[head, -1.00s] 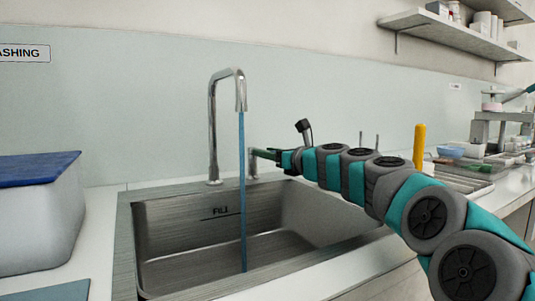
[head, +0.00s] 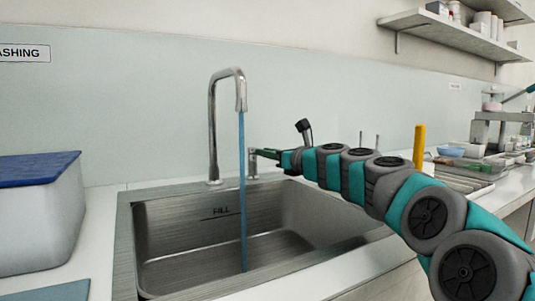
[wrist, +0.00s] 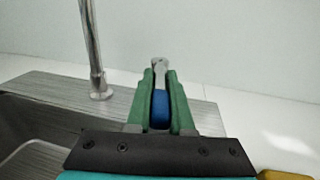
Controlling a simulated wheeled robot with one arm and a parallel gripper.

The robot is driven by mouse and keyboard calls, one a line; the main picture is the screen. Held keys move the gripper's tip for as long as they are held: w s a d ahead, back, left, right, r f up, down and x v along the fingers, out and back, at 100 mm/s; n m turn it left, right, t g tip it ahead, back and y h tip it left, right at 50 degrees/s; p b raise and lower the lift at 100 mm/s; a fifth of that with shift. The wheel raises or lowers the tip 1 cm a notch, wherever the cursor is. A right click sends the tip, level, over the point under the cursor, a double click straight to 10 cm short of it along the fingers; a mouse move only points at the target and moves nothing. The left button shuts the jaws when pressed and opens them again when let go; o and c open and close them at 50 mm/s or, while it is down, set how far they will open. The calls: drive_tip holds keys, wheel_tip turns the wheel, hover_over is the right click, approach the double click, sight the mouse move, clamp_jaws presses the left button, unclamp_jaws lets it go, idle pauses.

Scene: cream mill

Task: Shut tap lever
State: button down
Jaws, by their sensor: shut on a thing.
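The chrome tap (head: 212,130) stands behind the sink, its spout curving over the basin. A blue stream of water (head: 242,190) runs from the spout into the sink. The tap lever (wrist: 160,98) shows in the wrist view as a blue part with a metal end, between the two green fingers. My gripper (head: 256,153) is at the lever, just right of the tap in the head view. In the wrist view my gripper (wrist: 160,85) is shut on the lever. Most of the lever is hidden by the fingers.
The steel sink (head: 165,290) has a FILL mark on its back wall. A grey bin with a blue lid (head: 40,168) stands at the left. A yellow upright object (head: 419,147) stands at the right behind my arm. A wall shelf (head: 420,18) hangs at upper right.

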idle(0.7)
drive_tip(key=shift+s+a+m+t+h+p, duration=0.25)
drive_tip(key=shift+a+m+t+h+p, duration=0.1)
drive_tip(key=shift+m+t+h, duration=0.3)
drive_tip(key=shift+s+a+m+t+h+p, duration=0.2)
drive_tip(key=shift+m+t+h+p, duration=0.2)
drive_tip(key=shift+h, duration=0.35)
drive_tip(key=c, duration=0.8)
unclamp_jaws()
